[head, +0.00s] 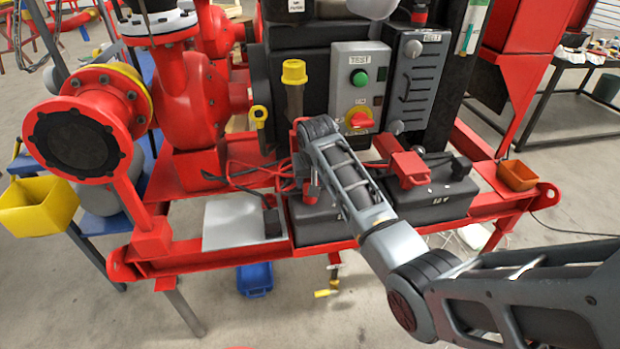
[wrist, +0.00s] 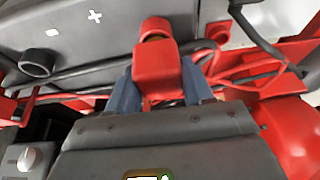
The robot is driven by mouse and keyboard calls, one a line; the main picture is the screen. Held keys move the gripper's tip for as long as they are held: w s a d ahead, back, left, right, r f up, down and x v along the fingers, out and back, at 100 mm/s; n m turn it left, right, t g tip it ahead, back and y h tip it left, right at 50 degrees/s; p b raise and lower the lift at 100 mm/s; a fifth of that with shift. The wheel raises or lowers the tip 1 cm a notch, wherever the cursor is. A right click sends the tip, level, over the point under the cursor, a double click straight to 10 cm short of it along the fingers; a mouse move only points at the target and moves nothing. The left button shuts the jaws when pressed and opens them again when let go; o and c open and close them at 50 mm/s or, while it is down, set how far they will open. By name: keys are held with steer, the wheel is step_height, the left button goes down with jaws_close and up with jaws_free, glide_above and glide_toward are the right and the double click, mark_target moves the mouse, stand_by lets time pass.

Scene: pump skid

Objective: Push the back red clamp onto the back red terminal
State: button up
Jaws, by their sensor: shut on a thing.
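My gripper (wrist: 160,88) is shut on a red clamp (wrist: 155,62) in the wrist view, with a blue-grey finger on each side of it. A round red piece with a dark opening (wrist: 155,28) shows at the clamp's far end, beside the battery marked plus and minus (wrist: 75,35). I cannot tell whether it is the terminal or part of the clamp, or whether the clamp is seated. In the head view my gripper (head: 312,188) is over the back of the left battery (head: 320,225), and my arm hides most of the clamp.
Another red clamp (head: 405,168) lies over the right battery (head: 440,200). A black post (wrist: 37,62) stands by the minus mark. Red and black cables (head: 250,175) run left of my gripper. A control box (head: 358,95) stands behind; a grey plate (head: 232,222) lies left.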

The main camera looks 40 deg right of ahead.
steer(key=shift+f+b, duration=0.35)
steer(key=shift+f, duration=0.4)
steer(key=o, duration=1.3)
steer(key=shift+o, duration=0.2)
steer(key=shift+r, duration=0.1)
steer(key=v, duration=0.7)
steer(key=shift+r, duration=0.35)
steer(key=shift+s+a+f, duration=0.1)
steer(key=shift+s+a, duration=0.05)
